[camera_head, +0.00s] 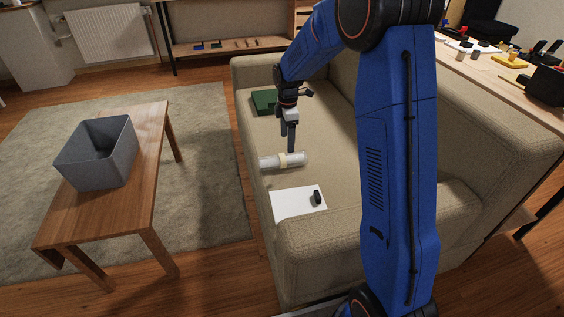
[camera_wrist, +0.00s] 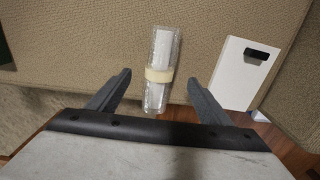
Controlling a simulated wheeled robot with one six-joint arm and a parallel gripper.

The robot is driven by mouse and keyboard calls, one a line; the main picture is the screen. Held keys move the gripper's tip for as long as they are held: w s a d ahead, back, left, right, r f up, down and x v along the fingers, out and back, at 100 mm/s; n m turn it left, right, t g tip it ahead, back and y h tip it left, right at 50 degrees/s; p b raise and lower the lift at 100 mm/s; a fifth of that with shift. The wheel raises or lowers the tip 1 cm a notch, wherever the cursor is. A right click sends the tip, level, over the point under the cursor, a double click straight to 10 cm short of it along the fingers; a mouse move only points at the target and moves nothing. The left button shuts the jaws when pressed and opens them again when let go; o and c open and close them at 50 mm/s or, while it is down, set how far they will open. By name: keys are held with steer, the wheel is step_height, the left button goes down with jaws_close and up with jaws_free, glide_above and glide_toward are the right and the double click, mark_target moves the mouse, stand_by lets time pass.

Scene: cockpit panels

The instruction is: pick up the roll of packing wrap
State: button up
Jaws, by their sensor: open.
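The roll of packing wrap (camera_head: 297,160) is a pale, translucent cylinder with a cream band around its middle. It lies on its side on the beige sofa seat (camera_head: 262,128). In the wrist view the roll (camera_wrist: 162,50) runs up and down the picture, between the two finger lines and mostly beyond the tips. My gripper (camera_head: 291,149) hangs above the roll in the head view, fingers pointing down. In the wrist view my gripper (camera_wrist: 160,82) is open, a finger on each side of the cream band, with gaps showing on both sides.
A white sheet or box (camera_head: 298,203) with a small black object (camera_head: 317,198) lies nearer on the sofa. A dark green item (camera_head: 264,102) lies farther back. A grey bin (camera_head: 97,153) stands on the wooden table (camera_head: 146,135) at left. The sofa's backrest and armrest bound the seat.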

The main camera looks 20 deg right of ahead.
mark_target(286, 155)
step_height(286, 155, down, 6)
steer(key=shift+r, duration=0.1)
steer(key=shift+s+a+f, duration=0.1)
steer(key=shift+f, duration=1.25)
steer(key=shift+a+f, duration=0.1)
steer(key=shift+f, duration=1.25)
steer(key=c, duration=1.1)
